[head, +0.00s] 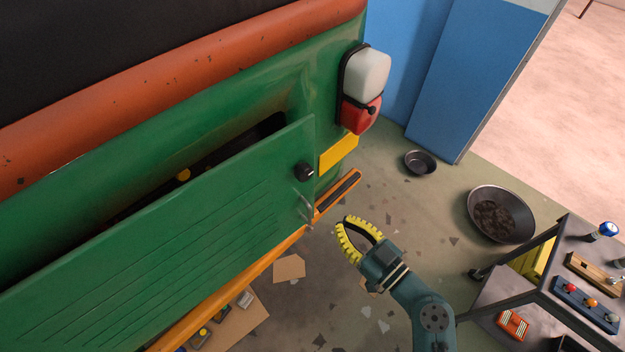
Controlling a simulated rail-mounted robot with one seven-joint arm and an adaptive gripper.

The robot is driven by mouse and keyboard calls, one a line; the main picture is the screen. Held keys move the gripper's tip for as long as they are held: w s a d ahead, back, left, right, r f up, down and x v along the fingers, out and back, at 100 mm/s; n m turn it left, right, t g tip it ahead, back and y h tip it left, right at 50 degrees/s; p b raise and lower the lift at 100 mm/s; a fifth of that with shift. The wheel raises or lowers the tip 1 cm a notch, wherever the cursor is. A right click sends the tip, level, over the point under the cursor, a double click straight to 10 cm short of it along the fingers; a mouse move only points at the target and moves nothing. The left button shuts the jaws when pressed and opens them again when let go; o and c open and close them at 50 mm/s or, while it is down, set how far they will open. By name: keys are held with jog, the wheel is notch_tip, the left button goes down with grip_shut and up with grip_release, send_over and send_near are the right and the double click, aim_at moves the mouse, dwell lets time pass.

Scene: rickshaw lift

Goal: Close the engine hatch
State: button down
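The engine hatch (190,235) is a green slatted panel on the back of the green rickshaw. It stands partly open, tilted out at its top edge, with a dark gap behind it. A black round knob (304,171) sits near its upper right corner. My gripper (343,222), with yellow ribbed fingers, is to the right of the hatch and below the knob in the picture. Its fingertips appear together, with nothing visible between them. It looks apart from the hatch, though the exact distance cannot be told.
An orange bumper (250,272) runs below the hatch. A tail light (364,88) is on the rickshaw's corner. Two dark pans (420,162) (500,214) lie on the floor. A cart (565,262) with tools stands at the right. Cardboard (238,318) with parts lies under the bumper.

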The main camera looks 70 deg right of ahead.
aim_at(305, 186)
jog(key=p+x, duration=0.3)
jog(key=x, duration=0.8)
jog(key=shift+w+d+r+p, duration=0.1)
jog(key=shift+w+d+p, duration=0.05)
jog(key=shift+w+p, duration=0.15)
jog(key=shift+w+d, duration=0.15)
